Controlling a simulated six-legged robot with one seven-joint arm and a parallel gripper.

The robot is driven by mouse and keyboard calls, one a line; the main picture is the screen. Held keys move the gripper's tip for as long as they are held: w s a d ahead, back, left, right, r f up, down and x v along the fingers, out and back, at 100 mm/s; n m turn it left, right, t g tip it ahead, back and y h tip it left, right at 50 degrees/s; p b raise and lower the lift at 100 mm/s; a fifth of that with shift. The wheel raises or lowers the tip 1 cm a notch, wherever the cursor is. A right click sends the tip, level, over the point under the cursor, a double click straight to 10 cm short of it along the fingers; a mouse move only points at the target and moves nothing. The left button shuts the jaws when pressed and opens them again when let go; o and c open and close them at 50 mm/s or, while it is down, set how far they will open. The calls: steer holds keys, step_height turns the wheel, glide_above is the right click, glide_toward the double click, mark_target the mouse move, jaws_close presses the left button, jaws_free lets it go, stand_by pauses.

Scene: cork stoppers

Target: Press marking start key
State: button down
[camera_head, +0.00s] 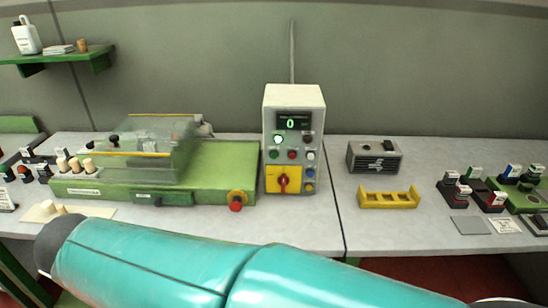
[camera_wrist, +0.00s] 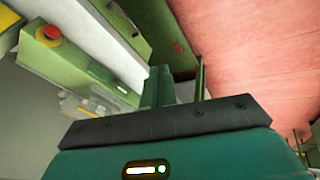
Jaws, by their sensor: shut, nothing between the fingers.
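The control box (camera_head: 293,130) stands upright on the bench in the head view. Its dark display (camera_head: 291,123) shows a green 0. Below are several round keys, including a lit pale green key (camera_head: 277,140), a green key (camera_head: 274,154) and a red key (camera_head: 292,154). Their labels are too small to read, so I cannot tell which is the marking start key. My gripper (camera_wrist: 165,122) shows as a teal body with a dark plate in the wrist view. It is shut and empty, apart from the box. Its fingertips are not clear.
A green machine (camera_head: 220,160) with a clear cover and red stop button (camera_head: 236,207) stands left of the box. The stop button also shows in the wrist view (camera_wrist: 48,33). A yellow rack (camera_head: 388,200) and grey block (camera_head: 374,157) stand right. My teal arm crosses the front.

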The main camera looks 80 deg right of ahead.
mark_target(274, 156)
steer(key=s+d+f+g+h, duration=0.1)
steer(key=s+d+g+h, duration=0.2)
steer(key=d, duration=0.9)
steer(key=s+d+f+g+h, duration=0.1)
steer(key=s+d+g+h, duration=0.2)
steer(key=s+d, duration=0.5)
steer(key=s+d+f+n+g+h, duration=0.1)
steer(key=s+d+g+h, duration=0.2)
steer(key=d, duration=1.3)
steer(key=s+g, duration=0.2)
steer(key=s, duration=0.1)
steer(key=shift+d+f, duration=0.2)
steer(key=shift+f, duration=0.1)
steer(key=w+d, duration=0.2)
steer(key=d, duration=0.6)
steer(key=shift+d, duration=0.3)
steer(key=shift+d, duration=0.4)
